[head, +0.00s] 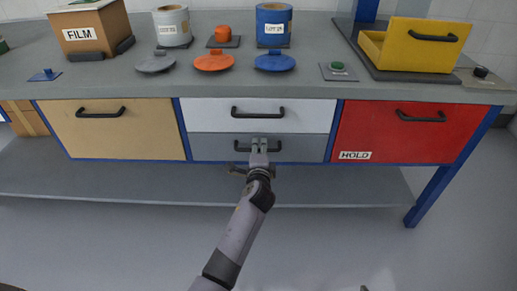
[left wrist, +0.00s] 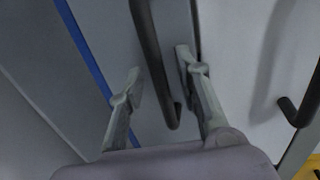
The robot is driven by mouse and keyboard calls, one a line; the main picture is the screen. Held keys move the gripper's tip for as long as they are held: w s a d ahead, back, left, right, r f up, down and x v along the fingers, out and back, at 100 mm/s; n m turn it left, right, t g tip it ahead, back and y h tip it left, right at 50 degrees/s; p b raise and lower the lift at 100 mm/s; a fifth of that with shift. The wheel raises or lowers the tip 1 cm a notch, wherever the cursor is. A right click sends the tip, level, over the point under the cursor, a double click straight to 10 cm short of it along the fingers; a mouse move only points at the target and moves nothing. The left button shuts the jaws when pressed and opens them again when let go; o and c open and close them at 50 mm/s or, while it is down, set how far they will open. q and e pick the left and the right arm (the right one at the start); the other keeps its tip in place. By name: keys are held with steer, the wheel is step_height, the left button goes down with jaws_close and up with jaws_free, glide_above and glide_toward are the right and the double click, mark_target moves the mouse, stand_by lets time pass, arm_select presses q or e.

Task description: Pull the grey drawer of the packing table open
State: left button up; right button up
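The grey drawer (head: 305,150) of the packing table is the lower of two stacked middle drawers, and its front looks flush with the table front. Its dark bar handle (head: 242,147) lies across the drawer front. My left gripper (head: 259,145) is at the middle of this handle. In the left wrist view, the handle (left wrist: 152,55) passes between the two spread fingers of the left gripper (left wrist: 158,65). A gap shows between the handle and each finger, so the gripper is open around it. My right gripper is not in view.
A white drawer (head: 210,113) with its own handle is directly above. A tan drawer (head: 120,140) is on the left and a red drawer (head: 385,135) on the right. A lower shelf (head: 330,190) runs below. Canisters, lids and a yellow bin (head: 415,50) stand on the tabletop.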

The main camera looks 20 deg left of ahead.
arm_select(q)
steer(key=shift+c, duration=0.5)
jaws_close()
stand_by(0.5)
